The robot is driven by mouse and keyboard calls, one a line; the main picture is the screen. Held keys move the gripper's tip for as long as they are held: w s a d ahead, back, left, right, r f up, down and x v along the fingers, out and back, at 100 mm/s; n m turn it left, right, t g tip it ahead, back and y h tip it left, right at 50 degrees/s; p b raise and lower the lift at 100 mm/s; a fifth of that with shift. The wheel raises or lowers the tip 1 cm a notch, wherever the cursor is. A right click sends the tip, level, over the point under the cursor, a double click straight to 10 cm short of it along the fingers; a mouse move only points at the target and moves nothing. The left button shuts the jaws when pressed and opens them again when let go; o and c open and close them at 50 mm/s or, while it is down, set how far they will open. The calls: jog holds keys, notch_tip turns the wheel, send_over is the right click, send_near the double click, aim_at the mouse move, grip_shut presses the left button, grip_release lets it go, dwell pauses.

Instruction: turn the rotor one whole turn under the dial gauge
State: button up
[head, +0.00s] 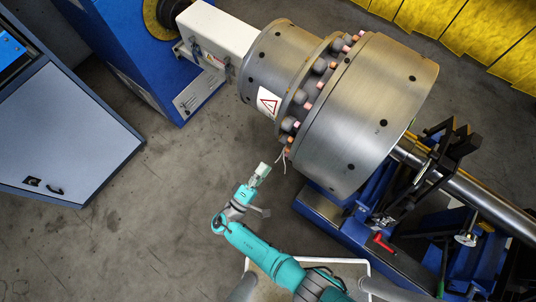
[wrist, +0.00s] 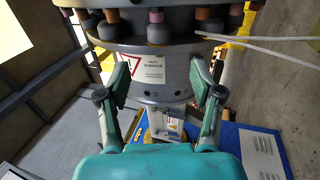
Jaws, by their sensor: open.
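The rotor (head: 365,115) is a large steel cylinder with a ring of bolts around its flange and a white warning label on its narrower left part. My gripper (head: 263,168) is to the lower left of the rotor in the head view, apart from it in the picture. In the wrist view my gripper (wrist: 160,75) has its two fingers spread with nothing between them. The rotor's bolted flange (wrist: 155,35) crosses the top of that view, with the label behind and between the fingers. I cannot make out the dial gauge in either view.
A steel shaft (head: 480,195) runs from the rotor to the lower right over a blue stand (head: 322,208). A blue machine housing (head: 125,55) and a grey cabinet (head: 65,135) stand at left. Yellow panels (head: 450,30) line the top right. The floor (head: 160,235) at lower left is clear.

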dwell(0.4)
jog(key=g+y, duration=0.4)
jog(key=g, duration=0.2)
send_near(284, 128)
jog(key=x, duration=1.2)
jog(key=shift+s, duration=0.1)
grip_shut()
